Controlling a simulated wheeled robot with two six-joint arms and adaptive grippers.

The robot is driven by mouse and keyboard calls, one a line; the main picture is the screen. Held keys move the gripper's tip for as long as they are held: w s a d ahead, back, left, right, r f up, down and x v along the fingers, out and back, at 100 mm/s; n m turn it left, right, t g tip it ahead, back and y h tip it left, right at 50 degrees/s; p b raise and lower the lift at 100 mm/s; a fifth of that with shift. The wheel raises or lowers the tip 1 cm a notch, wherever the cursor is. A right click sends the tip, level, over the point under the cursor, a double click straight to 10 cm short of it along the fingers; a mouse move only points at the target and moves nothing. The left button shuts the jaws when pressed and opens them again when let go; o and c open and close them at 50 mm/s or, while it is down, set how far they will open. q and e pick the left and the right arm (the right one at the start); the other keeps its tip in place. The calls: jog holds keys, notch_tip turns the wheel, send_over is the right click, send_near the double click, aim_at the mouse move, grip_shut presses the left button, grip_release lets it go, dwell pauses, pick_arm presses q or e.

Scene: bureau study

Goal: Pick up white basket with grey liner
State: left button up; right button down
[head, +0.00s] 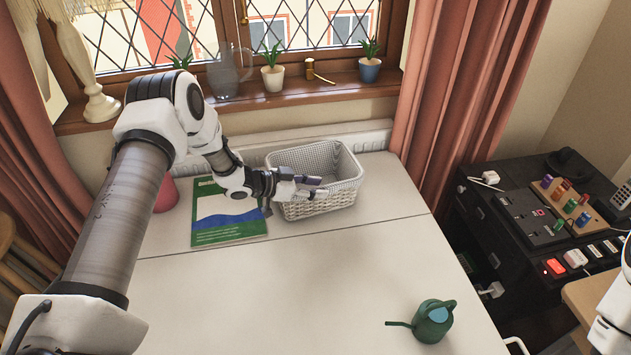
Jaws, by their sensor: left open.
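The white basket (335,198) with a grey liner stands upright at the back of the white table, near the window wall. It looks empty. My left gripper (318,188) reaches in from the left, with its fingers at the basket's near left side, over its rim. The fingers are open. They cover part of the basket's left rim and front wall, and I cannot tell whether they touch it. At the right edge a white part of my right arm shows, but its gripper is not in view.
A green and white book (225,228) lies left of the basket under my left arm. A green watering can (433,321) stands at the front right. Potted plants (272,77) and a glass jug (224,75) line the sill. The table's middle is clear.

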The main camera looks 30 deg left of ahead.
pick_arm(q)
jog(key=shift+w+d+f, duration=0.2)
jog(key=shift+w+d, duration=0.15)
jog(key=shift+d, duration=0.1)
jog(key=shift+d+r, duration=0.1)
jog(key=shift+d, duration=0.05)
jog(key=shift+w, duration=0.1)
grip_shut()
